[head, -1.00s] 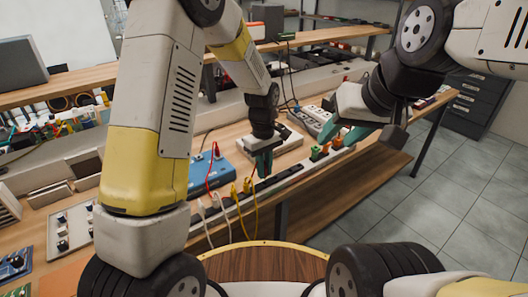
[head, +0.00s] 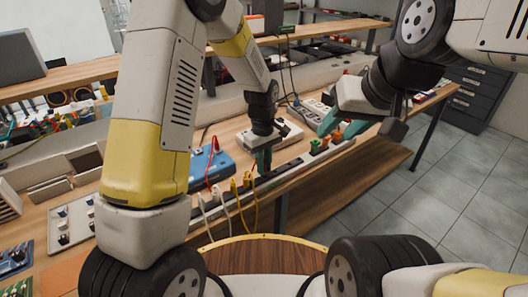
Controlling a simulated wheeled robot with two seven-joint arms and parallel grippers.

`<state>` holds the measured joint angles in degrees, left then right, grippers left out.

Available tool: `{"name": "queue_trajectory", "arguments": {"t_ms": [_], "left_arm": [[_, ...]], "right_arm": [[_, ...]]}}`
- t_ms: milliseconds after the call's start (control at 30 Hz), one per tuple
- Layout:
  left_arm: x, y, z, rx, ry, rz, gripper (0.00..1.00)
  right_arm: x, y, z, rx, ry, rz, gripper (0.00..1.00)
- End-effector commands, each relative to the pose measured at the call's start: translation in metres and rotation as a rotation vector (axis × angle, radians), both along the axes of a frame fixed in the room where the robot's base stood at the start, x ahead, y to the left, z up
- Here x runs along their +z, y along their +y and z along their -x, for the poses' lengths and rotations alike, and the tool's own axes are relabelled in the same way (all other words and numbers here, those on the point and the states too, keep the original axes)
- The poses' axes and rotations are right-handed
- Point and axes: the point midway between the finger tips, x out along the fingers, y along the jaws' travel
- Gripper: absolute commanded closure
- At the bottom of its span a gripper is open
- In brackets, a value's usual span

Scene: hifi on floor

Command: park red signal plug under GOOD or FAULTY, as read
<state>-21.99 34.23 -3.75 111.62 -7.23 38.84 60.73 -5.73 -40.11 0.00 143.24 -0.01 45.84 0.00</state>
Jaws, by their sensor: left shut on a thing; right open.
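I cannot read any GOOD or FAULTY lettering from here.
Yellow plugs (head: 240,186) and white plugs (head: 208,203) with leads stand on the strip at left. A grey socket strip (head: 318,108) lies behind the right one. Open floor (head: 430,190) is at right.

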Motion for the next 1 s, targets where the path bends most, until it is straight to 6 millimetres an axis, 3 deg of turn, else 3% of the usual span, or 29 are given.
{"name": "queue_trajectory", "arguments": {"t_ms": [1000], "left_arm": [[-0.011, 0.000, 0.000, 0.001, 0.000, 0.000, 1.00]], "right_arm": [[0.000, 0.000, 0.000, 0.000, 0.000, 0.000, 0.59]]}}
